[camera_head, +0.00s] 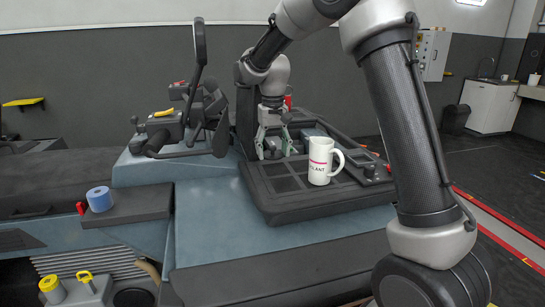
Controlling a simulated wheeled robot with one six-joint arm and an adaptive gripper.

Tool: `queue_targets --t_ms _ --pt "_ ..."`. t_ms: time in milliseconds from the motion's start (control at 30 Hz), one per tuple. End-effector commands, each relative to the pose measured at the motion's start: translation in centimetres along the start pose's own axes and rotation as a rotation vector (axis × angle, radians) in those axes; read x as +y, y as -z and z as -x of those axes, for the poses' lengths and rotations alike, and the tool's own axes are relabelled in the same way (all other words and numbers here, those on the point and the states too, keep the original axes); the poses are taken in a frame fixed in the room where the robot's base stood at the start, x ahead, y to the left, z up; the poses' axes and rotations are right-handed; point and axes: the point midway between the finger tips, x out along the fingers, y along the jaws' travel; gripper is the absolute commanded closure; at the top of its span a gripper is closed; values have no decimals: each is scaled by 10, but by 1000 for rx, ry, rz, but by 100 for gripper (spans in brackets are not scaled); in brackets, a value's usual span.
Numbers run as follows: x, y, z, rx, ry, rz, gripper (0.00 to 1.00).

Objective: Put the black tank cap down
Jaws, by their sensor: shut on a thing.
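My gripper (273,146) points down over the far left part of the black tray (285,212), on top of the blue-grey machine body. Its fingers are shut on a small dark thing between them, which I take to be the black tank cap (272,152). The cap is small and partly hidden by the fingers. I cannot tell whether it touches the surface below.
A white mug (321,161) stands on the tray, right of my gripper. A control unit (180,125) with an upright dark part rises to the left. A blue roll (99,199) and a red item (81,208) are at left. A yellow cap (49,283) is lower left.

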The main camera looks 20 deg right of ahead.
Motion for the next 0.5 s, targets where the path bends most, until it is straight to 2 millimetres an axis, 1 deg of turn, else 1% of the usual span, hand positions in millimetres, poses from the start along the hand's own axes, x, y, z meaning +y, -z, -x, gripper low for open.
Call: queue_targets --t_ms 233,500 --pt "0 0 -33 -2 0 0 62" --pt "0 0 -36 0 0 0 62"
